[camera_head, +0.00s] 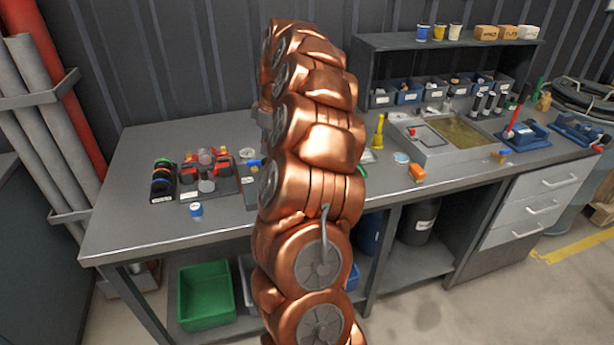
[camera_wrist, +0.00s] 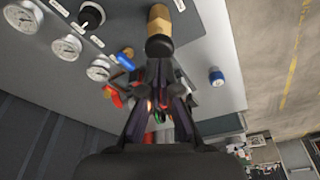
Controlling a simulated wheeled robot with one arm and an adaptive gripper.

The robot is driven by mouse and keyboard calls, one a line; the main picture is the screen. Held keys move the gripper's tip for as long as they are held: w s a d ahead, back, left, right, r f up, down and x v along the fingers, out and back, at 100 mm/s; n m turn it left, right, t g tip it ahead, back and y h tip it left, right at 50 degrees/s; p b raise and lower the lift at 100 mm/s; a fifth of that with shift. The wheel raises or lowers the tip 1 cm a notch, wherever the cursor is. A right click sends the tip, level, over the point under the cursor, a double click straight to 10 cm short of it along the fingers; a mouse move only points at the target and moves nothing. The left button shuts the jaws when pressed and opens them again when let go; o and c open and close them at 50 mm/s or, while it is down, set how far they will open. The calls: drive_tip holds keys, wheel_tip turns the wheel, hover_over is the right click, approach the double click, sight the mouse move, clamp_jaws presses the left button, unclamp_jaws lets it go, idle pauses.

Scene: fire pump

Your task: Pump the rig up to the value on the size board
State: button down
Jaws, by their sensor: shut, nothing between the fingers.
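In the wrist view, my gripper (camera_wrist: 160,75) is shut and empty, with its fingertips just below a brass cylinder with a black end (camera_wrist: 158,20). I cannot tell whether they touch it. Several round white dial gauges (camera_wrist: 67,47) and a black knob (camera_wrist: 91,15) with small labels sit on a grey panel at the upper left. A blue-handled part (camera_wrist: 125,62) and a red part (camera_wrist: 113,97) lie left of the fingers. In the head view, a red and grey assembly (camera_head: 208,170) stands on the bench; my copper arm hides my gripper and the bench middle. I cannot make out a size board.
A blue-capped jar (camera_head: 196,209) stands near the bench's front edge. A green bin (camera_head: 206,297) is below.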

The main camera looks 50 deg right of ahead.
sight(267, 160)
drive_tip(key=shift+f, duration=0.1)
idle(0.3)
drive_tip(key=shift+s+b+x, duration=0.2)
drive_tip(key=shift+b+x, duration=0.4)
drive_tip(key=shift+x, duration=0.4)
drive_tip(key=shift+s+b+x, duration=0.15)
drive_tip(key=shift+b+x, duration=0.4)
drive_tip(key=shift+x, duration=0.4)
drive_tip(key=shift+d, duration=0.15)
drive_tip(key=shift+w+p+v, duration=0.15)
drive_tip(key=shift+v, duration=0.6)
drive_tip(key=shift+w+p+v, duration=0.15)
drive_tip(key=shift+v, duration=0.6)
